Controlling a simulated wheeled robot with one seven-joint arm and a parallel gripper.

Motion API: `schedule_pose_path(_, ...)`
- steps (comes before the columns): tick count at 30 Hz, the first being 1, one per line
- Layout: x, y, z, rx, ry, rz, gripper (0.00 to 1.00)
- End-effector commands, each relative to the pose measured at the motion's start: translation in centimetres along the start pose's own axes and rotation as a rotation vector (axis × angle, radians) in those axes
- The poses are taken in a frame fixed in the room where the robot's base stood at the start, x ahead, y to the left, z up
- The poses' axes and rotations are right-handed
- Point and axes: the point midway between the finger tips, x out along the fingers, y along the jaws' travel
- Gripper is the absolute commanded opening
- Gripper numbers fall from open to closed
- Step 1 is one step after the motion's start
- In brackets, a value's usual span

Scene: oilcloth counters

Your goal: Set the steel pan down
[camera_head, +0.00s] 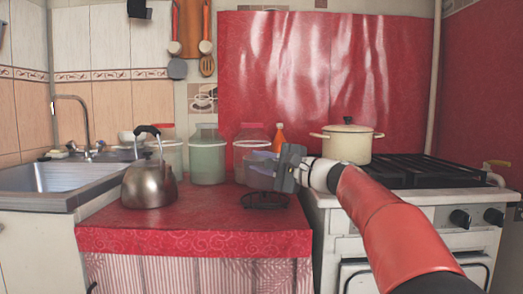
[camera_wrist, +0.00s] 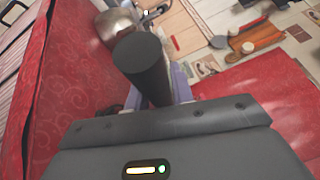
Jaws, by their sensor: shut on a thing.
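My gripper (camera_head: 264,166) is above the red counter, left of the stove, with its pale purple fingers pointing left. In the wrist view, the fingers (camera_wrist: 172,88) are shut on a dark round handle (camera_wrist: 143,62), whose blunt end points toward the camera. I cannot make out a steel pan body on this handle in either view. A black, flat, open-work trivet (camera_head: 265,200) lies on the counter below my gripper. The gap between gripper and trivet is hard to judge.
A steel kettle (camera_head: 149,184) stands on the counter's left part, near the sink (camera_head: 70,176). Lidded jars (camera_head: 208,158) and an orange-topped bottle (camera_head: 279,138) stand behind. A cream pot (camera_head: 347,145) sits on the stove (camera_head: 420,170). The red counter (camera_head: 200,215) is clear between kettle and trivet.

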Motion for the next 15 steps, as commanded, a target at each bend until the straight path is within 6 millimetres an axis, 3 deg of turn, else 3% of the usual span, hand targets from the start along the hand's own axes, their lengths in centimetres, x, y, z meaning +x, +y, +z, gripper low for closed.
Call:
schedule_pose_path(7, -0.2, 1.0, -0.1, -0.008, -0.002, -0.005, 0.0)
schedule_pose_path(15, -0.4, 3.9, -0.8, -0.007, -0.002, -0.005, 0.0)
